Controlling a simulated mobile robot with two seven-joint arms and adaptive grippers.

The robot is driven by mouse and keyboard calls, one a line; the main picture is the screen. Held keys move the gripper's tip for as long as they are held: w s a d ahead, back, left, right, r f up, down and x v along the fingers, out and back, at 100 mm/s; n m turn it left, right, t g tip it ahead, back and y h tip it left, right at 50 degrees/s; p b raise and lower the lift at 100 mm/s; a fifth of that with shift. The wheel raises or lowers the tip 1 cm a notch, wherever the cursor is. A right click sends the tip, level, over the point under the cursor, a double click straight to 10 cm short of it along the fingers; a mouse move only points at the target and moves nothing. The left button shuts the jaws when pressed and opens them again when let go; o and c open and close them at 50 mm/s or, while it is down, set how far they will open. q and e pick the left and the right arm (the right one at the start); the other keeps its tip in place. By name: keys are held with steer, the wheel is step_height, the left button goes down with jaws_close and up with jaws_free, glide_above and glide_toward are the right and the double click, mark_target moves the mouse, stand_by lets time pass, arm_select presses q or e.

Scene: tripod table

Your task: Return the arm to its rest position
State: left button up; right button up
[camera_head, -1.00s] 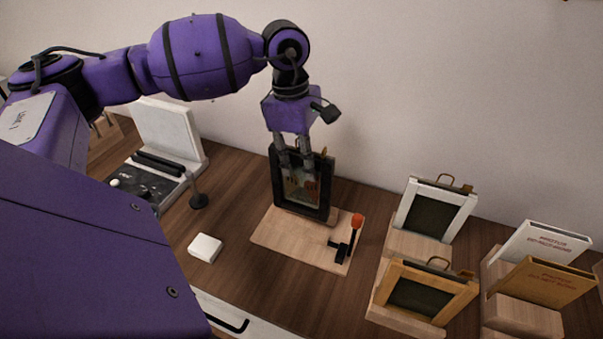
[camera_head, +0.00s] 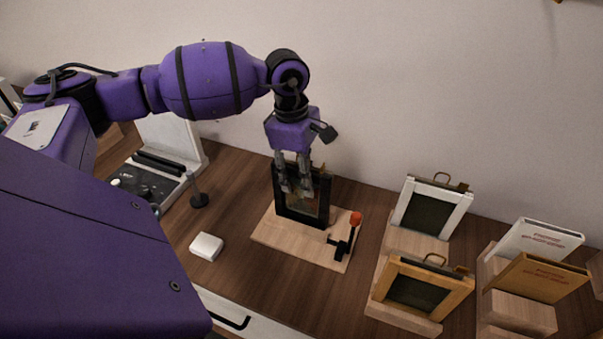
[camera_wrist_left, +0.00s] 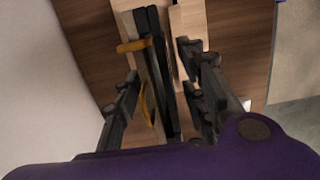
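My left arm comes in from the left. Its gripper (camera_head: 294,188) is low over the upper part of a black picture frame (camera_head: 318,205), which stands on a light wooden base (camera_head: 282,238). In the left wrist view, the two fingers (camera_wrist_left: 162,75) lie on either side of the frame's dark edge (camera_wrist_left: 168,100), apart and seemingly open. Whether a finger touches the frame is hard to see. My right gripper is in neither view.
A red-knobbed lever (camera_head: 355,218) stands on the base, right of the frame. A white block (camera_head: 206,246) and a black-and-white device (camera_head: 150,180) are left. White (camera_head: 462,208) and wooden (camera_head: 455,285) frames stand right. The wall is close behind.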

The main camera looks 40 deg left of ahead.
arm_select(q)
step_height(320, 180, up, 7)
steer(key=a+b, duration=0.1)
steer(key=shift+s+a+r, duration=0.2)
steer(key=shift+s+a, duration=0.05)
steer(key=shift+a, duration=0.05)
